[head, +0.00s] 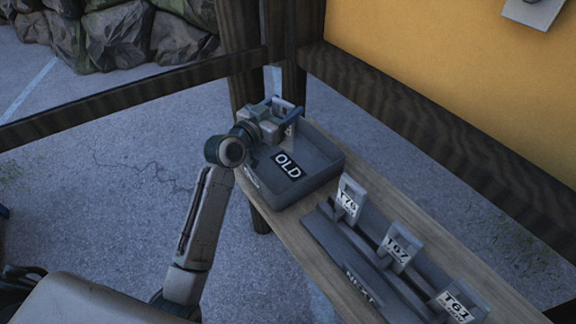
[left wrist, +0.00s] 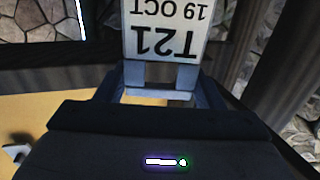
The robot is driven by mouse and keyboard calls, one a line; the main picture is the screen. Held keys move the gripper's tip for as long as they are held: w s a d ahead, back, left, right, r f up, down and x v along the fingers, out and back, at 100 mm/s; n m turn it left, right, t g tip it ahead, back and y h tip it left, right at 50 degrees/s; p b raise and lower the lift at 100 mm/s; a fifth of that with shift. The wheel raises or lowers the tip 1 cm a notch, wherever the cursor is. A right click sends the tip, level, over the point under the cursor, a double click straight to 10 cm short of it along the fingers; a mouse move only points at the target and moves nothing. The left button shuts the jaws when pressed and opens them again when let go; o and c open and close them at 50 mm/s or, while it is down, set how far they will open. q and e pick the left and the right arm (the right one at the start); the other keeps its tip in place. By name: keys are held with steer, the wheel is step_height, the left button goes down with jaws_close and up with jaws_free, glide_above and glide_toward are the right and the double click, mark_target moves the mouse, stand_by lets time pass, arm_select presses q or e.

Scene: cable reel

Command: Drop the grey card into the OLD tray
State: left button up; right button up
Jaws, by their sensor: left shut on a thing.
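My left gripper (head: 285,112) is shut on a pale grey card (left wrist: 168,25), which reads "T21" and "19 OCT" upside down in the left wrist view. The card's upper part is cut off by the picture's edge. In the head view the gripper hides most of the card. The dark grey OLD tray (head: 322,160) stands on the wooden shelf, with a white-lettered label on its floor. My left gripper is over the tray's far left part. The tray floor that shows looks empty. My right gripper is not in view.
A NEXT rack (head: 340,250) stands on the wooden shelf (head: 284,222) beside the tray. It holds cards marked T76 (head: 350,198), T67 (head: 399,246) and T61 (head: 457,302). Dark wooden posts and rails (head: 420,110) stand behind the tray, near my gripper.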

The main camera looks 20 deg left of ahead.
arm_select(q)
steer(key=shift+f, duration=0.35)
steer(key=shift+s+r, duration=0.1)
steer(key=o, duration=1.1)
steer(key=shift+o, duration=1.3)
steer(key=shift+s+a, duration=0.15)
steer(key=shift+s, duration=0.05)
steer(key=b+v, duration=0.2)
steer(key=v, duration=0.8)
steer(key=shift+s+b, duration=0.2)
steer(key=shift+b, duration=0.15)
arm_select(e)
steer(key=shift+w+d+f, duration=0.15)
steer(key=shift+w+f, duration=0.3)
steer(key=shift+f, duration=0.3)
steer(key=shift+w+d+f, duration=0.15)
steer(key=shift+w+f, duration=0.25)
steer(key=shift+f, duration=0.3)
